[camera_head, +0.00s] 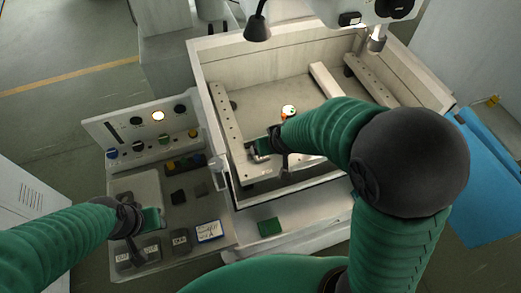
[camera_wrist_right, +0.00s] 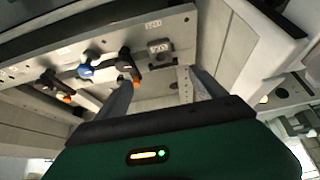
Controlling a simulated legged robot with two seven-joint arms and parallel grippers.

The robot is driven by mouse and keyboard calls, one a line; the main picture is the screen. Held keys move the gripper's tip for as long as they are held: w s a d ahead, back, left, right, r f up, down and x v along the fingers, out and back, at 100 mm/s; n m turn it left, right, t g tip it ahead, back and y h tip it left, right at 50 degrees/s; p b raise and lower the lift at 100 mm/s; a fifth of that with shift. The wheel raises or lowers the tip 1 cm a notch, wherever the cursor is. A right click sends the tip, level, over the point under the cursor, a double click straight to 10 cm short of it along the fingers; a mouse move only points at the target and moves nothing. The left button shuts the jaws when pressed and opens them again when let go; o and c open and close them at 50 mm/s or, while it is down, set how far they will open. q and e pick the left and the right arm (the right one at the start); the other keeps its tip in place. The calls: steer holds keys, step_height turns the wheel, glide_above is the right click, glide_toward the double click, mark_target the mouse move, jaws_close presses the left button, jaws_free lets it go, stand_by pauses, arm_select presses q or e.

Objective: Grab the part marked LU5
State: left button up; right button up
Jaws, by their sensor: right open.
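My right gripper (camera_head: 254,154) reaches into the machine tank, over its near left corner. In the right wrist view its two fingers (camera_wrist_right: 161,76) are apart with nothing between them. Just beyond the fingertips, a small grey part (camera_wrist_right: 159,47) with a pale marking sits on a light plate (camera_wrist_right: 60,55); its marking is too small to read surely. On the side shelf, several dark blocks with white tags, such as one block (camera_head: 180,241), stand in a row; I cannot read LU5 on any. My left gripper (camera_head: 137,247) is low over this row, its fingers partly hidden.
The tank wall (camera_head: 222,165) rises near my right gripper. A control panel (camera_head: 150,130) backs the shelf.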

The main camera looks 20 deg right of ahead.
steer(key=b+x, duration=0.1)
steer(key=x, duration=0.1)
steer(key=b+x, duration=0.1)
steer(key=x, duration=0.2)
steer(key=b+x, duration=0.1)
steer(key=x, duration=0.2)
steer(key=shift+s+a+f, duration=0.2)
steer(key=shift+s, duration=0.25)
steer(key=x, duration=0.7)
steer(key=shift+w+d, duration=0.2)
steer(key=shift+w, duration=0.05)
steer(key=shift+w+f, duration=0.15)
steer(key=shift+f, duration=0.15)
steer(key=shift+w+a, duration=0.1)
steer(key=shift+w, duration=0.05)
jaws_close()
